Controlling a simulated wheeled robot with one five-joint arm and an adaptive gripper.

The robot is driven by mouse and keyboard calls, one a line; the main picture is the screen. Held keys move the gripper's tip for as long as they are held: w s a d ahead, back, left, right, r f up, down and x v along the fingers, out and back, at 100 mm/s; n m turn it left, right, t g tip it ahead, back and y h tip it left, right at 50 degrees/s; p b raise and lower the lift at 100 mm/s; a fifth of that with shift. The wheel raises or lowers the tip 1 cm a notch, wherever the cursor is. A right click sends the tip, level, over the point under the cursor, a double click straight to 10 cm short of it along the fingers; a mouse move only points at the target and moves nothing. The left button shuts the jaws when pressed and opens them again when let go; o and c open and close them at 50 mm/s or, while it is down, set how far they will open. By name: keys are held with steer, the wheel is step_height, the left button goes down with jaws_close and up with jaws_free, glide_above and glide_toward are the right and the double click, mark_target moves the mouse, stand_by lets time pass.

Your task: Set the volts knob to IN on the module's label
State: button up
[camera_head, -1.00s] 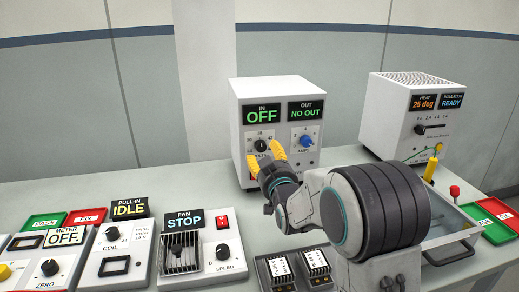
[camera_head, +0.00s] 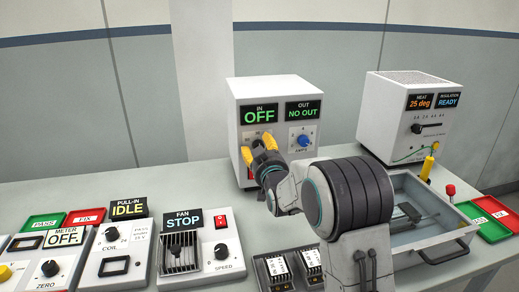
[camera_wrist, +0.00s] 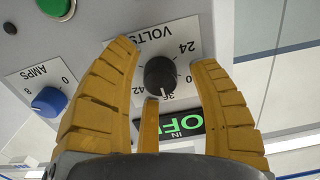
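The black volts knob (camera_wrist: 160,75) is on the front of the white supply box (camera_head: 247,97), in a scale with 24, 36 and 42. Its pale mark seems to point towards the display, near 36. The IN display (camera_head: 260,115) reads OFF. My gripper (camera_wrist: 163,58) is open, its yellow fingers on both sides of the knob with gaps showing. In the head view my gripper (camera_head: 260,152) is at the knob and partly hides it. Two modules (camera_head: 275,269) (camera_head: 310,263) stand at the table's front, with label print too small to read.
The blue AMPS knob (camera_head: 304,140) is to the right on the box, and it shows in the wrist view (camera_wrist: 50,101) beside a finger. A green button (camera_wrist: 55,6) is nearby. A heater box (camera_head: 405,125), a tray (camera_head: 440,255) and a fan unit (camera_head: 200,245) stand around.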

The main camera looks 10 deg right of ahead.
jaws_close()
stand_by(0.3)
steer(key=shift+f+b, duration=0.1)
steer(key=shift+b, duration=0.35)
steer(key=shift+d+r+n+b, duration=0.1)
steer(key=shift+r+n+b, duration=0.05)
steer(key=shift+n+b, duration=5.05)
steer(key=shift+r+n+b, duration=0.15)
steer(key=shift+n+b, duration=3.5)
steer(key=shift+n, duration=3.05)
steer(key=shift+r, duration=0.1)
